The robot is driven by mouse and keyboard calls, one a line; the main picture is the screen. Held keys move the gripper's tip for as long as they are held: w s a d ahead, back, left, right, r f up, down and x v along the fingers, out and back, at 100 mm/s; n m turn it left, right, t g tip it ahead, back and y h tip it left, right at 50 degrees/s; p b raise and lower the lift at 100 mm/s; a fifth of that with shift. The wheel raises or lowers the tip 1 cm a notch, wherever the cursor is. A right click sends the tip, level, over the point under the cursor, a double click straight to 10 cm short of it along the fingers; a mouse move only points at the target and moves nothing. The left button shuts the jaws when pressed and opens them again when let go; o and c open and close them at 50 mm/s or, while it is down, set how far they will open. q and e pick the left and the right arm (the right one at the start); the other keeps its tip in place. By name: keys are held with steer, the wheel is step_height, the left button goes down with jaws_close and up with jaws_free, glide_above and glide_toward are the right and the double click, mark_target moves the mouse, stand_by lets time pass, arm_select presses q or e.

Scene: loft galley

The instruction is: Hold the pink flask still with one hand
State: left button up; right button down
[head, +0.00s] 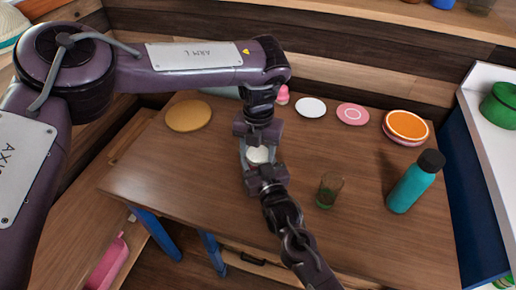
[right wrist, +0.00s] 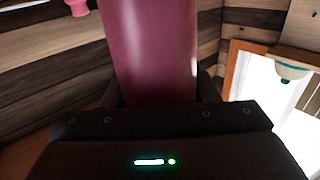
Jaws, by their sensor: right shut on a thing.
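The pink flask (right wrist: 152,50) fills the middle of the right wrist view as a tall, dark pink cylinder between the fingers of my right gripper (right wrist: 160,95). In the head view only a white round top (head: 258,155) shows between my two grippers, and the body below is hidden. My right gripper (head: 262,170) reaches in from below and is shut on the flask. My left gripper (head: 255,143) comes down from the far side, close to the white top. Its fingertips are too hidden to tell whether it is open or touching.
On the wooden table (head: 160,185) stand a green glass (head: 329,190) and a teal bottle (head: 412,187) to the right. A round tan mat (head: 188,115), a white plate (head: 311,107), a pink plate (head: 352,113) and orange-topped plates (head: 405,125) lie along the back. The left front is clear.

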mark_target(258, 153)
arm_select(q)
steer(key=shift+c, duration=1.3)
steer(key=n, duration=0.5)
steer(key=shift+n, duration=0.4)
steer(key=shift+r, duration=0.25)
steer(key=shift+r, duration=0.9)
steer(key=shift+r, duration=2)
arm_select(e)
steer(key=shift+c, duration=2.2)
jaws_free()
